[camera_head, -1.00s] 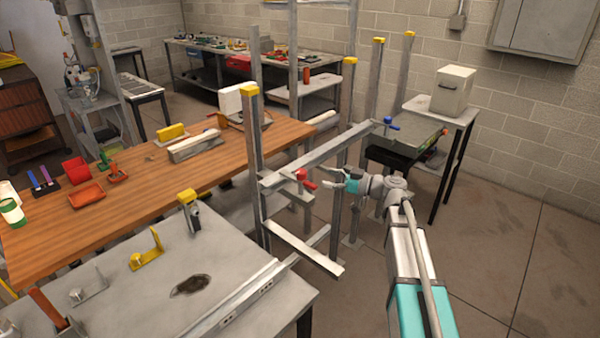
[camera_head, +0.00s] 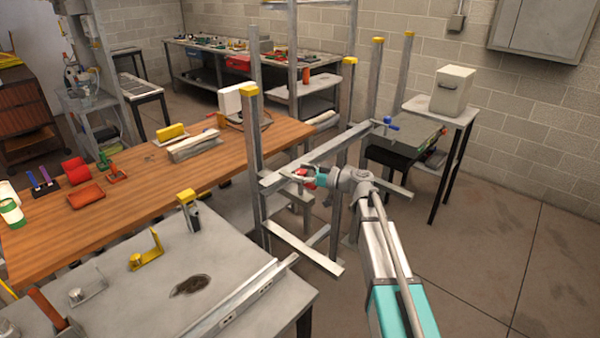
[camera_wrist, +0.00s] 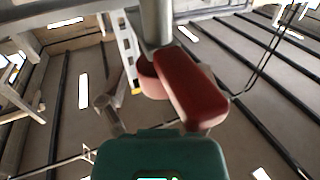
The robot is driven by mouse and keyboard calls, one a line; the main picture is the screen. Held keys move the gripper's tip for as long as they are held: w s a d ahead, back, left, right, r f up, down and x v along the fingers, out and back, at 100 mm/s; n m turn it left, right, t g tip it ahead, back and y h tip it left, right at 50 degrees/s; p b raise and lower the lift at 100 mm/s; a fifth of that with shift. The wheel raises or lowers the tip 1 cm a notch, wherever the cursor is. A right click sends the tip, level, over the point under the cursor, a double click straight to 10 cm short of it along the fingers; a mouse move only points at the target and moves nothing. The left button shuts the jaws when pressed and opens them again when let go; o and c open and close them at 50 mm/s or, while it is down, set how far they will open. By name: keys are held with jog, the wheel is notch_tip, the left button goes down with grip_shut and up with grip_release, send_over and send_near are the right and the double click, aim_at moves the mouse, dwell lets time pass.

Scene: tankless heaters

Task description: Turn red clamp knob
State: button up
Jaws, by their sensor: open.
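The red clamp knob (camera_head: 303,172) sits on the metal frame's crossbar and is partly covered by my gripper in the head view. In the wrist view the red knob (camera_wrist: 192,88) is large and close, a red bar-shaped handle beside a grey rod. My gripper (camera_head: 297,178) is open, with its fingers around or beside the knob; I cannot tell if they touch it. The teal gripper body (camera_wrist: 160,155) fills the bottom of the wrist view.
Upright steel posts (camera_head: 252,140) with yellow caps and a lower crossbar (camera_head: 305,250) surround the work spot. A blue knob (camera_head: 389,122) is farther along the frame. A grey table (camera_head: 150,295) stands at front left, a wooden bench (camera_head: 140,205) behind it. Floor is clear at right.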

jog(key=c, duration=1)
jog(key=shift+a, duration=0.1)
jog(key=shift+c, duration=0.9)
jog(key=shift+w+g, duration=0.1)
jog(key=shift+g, duration=0.2)
